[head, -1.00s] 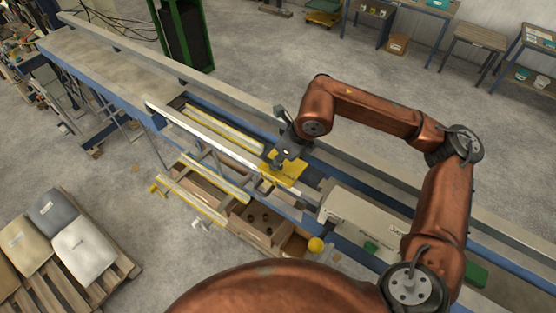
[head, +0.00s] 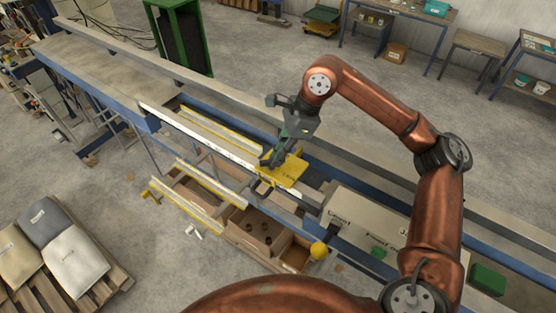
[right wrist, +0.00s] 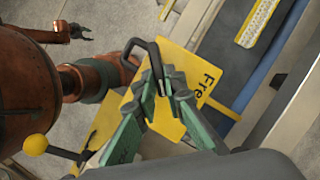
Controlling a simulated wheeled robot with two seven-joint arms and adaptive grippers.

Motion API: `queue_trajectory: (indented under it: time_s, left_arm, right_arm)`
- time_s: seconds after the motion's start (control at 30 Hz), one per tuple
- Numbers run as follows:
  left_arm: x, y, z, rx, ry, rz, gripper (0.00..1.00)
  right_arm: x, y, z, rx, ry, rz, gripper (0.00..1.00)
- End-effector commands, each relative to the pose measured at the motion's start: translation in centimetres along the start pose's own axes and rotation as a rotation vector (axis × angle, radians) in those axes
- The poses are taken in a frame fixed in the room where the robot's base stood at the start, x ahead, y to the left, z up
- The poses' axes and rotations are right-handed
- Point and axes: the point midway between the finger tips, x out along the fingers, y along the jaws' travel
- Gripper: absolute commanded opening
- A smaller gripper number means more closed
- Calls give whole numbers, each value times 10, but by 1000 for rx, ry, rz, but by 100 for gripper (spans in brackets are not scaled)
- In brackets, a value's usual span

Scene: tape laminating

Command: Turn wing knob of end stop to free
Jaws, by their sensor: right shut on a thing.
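The end stop is a yellow plate (head: 288,172) on the rail of the long bench. In the right wrist view its plate (right wrist: 185,62) carries black lettering that begins "Fre"; the rest is hidden. A dark bent wing knob (right wrist: 140,46) stands over the plate. My right gripper (head: 268,160) reaches down to the plate from above. In the right wrist view its green fingers converge, and its dark tips (right wrist: 161,86) are shut on the wing knob, which they partly cover.
A yellow ball knob (head: 318,250) stands near the bench's front edge, beside a pale labelled housing (head: 352,220). Wooden bins (head: 255,226) lie below the rails. Sacks (head: 75,262) rest on a pallet at the lower left. The floor behind the bench is largely clear.

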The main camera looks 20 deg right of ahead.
Motion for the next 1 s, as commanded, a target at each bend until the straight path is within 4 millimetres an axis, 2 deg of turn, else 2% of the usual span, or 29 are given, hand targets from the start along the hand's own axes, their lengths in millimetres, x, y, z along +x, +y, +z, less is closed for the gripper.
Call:
queue_trajectory:
  time_s: [0.6,1.0]
  left_arm:
    - [13,1,2,0,0,0,40]
    - [14,1,2,0,0,0,40]
  right_arm:
    - [-1,-12,3,-517,0,210,0]
    - [0,-16,5,-713,2,290,0]
